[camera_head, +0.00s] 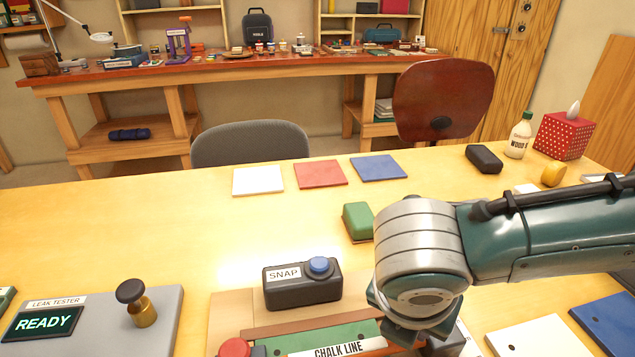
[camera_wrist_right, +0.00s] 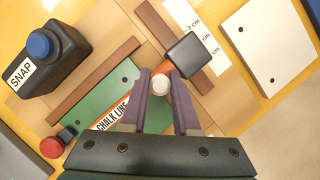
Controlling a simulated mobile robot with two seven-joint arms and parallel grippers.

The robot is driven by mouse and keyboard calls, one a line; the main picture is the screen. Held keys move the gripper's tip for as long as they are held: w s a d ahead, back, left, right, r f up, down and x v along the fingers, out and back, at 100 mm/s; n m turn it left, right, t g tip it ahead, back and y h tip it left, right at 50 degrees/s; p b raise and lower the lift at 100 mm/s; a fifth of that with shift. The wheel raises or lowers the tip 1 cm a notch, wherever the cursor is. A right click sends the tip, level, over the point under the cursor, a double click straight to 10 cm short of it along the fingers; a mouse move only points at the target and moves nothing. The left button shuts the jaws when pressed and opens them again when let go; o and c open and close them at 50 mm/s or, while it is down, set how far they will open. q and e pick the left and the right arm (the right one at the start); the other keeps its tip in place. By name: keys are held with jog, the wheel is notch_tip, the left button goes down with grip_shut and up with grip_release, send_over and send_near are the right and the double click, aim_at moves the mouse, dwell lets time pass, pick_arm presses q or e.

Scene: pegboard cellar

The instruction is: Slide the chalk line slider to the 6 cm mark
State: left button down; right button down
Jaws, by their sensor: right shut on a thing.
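The green chalk line device (camera_wrist_right: 95,100) lies on a tan board, with a "CHALK LINE" label (camera_head: 338,348) and a red knob (camera_head: 235,347). In the right wrist view, my right gripper (camera_wrist_right: 161,78) is shut on a small white round knob (camera_wrist_right: 161,85) between its purple fingers. A dark square block (camera_wrist_right: 185,53) sits just beyond the fingertips, beside a strip with cm marks (camera_wrist_right: 205,45); the numbers are too small to read surely. In the head view my right wrist hides the knob and the scale. My left gripper is not in view.
A black SNAP box (camera_head: 302,286) with a blue button stands behind the device. A leak tester (camera_head: 100,318) reading READY is at left. White (camera_head: 538,338) and blue (camera_head: 610,320) plates lie at right. A green block (camera_head: 357,221) stands behind my wrist.

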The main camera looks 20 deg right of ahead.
jog(key=c, duration=0.6)
grip_release()
jog(key=shift+c, duration=0.2)
jog(key=shift+r, duration=0.1)
jog(key=p+v, duration=0.2)
jog(key=v, duration=0.7)
jog(key=shift+r, duration=0.35)
jog(key=shift+s+a, duration=0.1)
jog(key=shift+a, duration=0.1)
